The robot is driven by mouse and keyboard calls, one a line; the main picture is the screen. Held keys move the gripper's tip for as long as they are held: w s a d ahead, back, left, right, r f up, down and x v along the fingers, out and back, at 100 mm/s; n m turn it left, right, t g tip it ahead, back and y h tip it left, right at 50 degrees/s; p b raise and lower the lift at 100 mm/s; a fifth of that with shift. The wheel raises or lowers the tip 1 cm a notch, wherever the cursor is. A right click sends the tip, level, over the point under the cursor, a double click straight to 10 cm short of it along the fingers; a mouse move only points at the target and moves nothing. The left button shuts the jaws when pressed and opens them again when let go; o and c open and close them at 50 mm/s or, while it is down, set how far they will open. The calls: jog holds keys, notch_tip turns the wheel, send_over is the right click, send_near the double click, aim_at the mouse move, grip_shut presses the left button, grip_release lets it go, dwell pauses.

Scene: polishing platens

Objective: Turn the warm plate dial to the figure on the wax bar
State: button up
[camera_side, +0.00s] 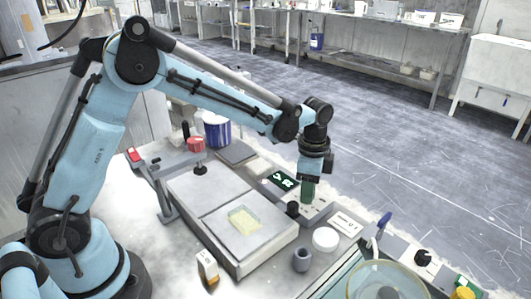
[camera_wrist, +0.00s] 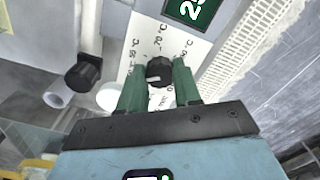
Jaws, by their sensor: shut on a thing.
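My gripper (camera_wrist: 159,76) has its green fingers closed on a black dial (camera_wrist: 159,69) with a pale mark, set on a white panel printed with °C figures, one reading 70. In the side view my gripper (camera_side: 308,197) points straight down at the control panel beside the grey plate (camera_side: 190,193), and its fingers hide the dial. A pale yellow slab (camera_side: 244,220) lies on the plate. A small block with an orange and white face (camera_side: 208,267) stands in front; I cannot tell which is the wax bar, and no figure on either is readable.
A lit green display (camera_wrist: 193,8) sits by the dial. A second black knob (camera_wrist: 83,72) stands to its left. A white round puck (camera_side: 325,239), a grey cup (camera_side: 303,260) and a clear round dish (camera_side: 385,283) are close by. A blue-white tub (camera_side: 217,130) stands behind.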

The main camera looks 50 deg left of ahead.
dwell(0.5)
jog(key=o, duration=1.1)
jog(key=shift+c, duration=0.2)
notch_tip(320, 180, up, 12)
jog(key=s+a+f+n+t, duration=0.1)
jog(key=s+a+n+t, duration=0.2)
jog(key=s+n, duration=0.3)
jog(key=s+a+f+n+t, duration=0.1)
jog(key=s+a+n+t, duration=0.3)
jog(key=s, duration=0.6)
jog(key=shift+s+a+n, duration=0.15)
jog(key=shift+a+n, duration=0.25)
jog(key=shift+n, duration=0.5)
